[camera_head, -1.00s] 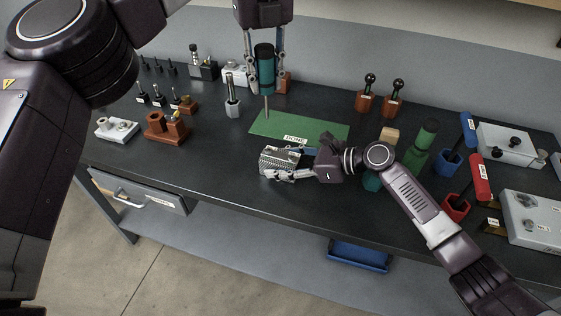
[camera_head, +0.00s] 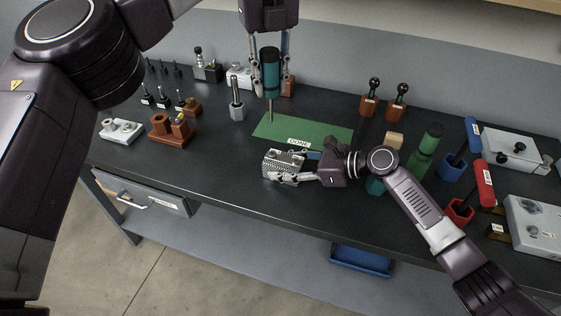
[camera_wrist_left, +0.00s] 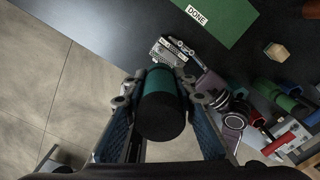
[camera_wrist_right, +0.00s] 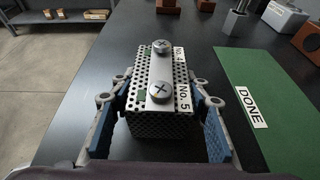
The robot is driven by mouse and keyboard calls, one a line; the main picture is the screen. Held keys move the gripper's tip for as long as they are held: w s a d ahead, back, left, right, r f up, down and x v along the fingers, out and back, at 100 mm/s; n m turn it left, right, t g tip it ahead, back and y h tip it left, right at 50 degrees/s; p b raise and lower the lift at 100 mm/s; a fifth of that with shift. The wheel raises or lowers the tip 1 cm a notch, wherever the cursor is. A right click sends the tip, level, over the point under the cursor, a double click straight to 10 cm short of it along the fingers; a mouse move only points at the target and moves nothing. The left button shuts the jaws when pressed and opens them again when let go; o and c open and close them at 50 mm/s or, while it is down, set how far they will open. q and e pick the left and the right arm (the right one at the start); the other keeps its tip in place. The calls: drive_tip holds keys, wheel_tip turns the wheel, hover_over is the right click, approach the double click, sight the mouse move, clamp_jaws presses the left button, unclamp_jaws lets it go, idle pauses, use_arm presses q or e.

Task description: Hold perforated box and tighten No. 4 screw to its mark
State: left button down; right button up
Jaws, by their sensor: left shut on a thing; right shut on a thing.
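The perforated box (camera_head: 283,165) is a grey metal block with holes, on the dark bench in front of the green mat. My right gripper (camera_head: 290,174) is shut on it, fingers along both sides. In the right wrist view its top carries two cross-head screws: the No. 4 screw (camera_wrist_right: 161,47) at the far end and the No. 5 screw (camera_wrist_right: 160,91) nearer. A small green mark shows beside No. 5. My left gripper (camera_head: 271,82) is shut on a teal-handled screwdriver (camera_head: 270,66), held upright, its shaft down over the mat's left part, apart from the box.
The green mat (camera_head: 325,133) labelled DONE lies behind the box. A grey hex holder (camera_head: 236,108) stands left of the screwdriver. Screwdrivers in blue and red holders and grey boxes (camera_head: 512,150) crowd the right. Bench left of the box is clear.

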sight(271, 122)
use_arm(q)
drive_tip(key=shift+f+m, duration=0.8)
drive_tip(key=shift+f, duration=0.85)
drive_tip(key=shift+f, duration=2.4)
drive_tip(key=shift+f, duration=1.1)
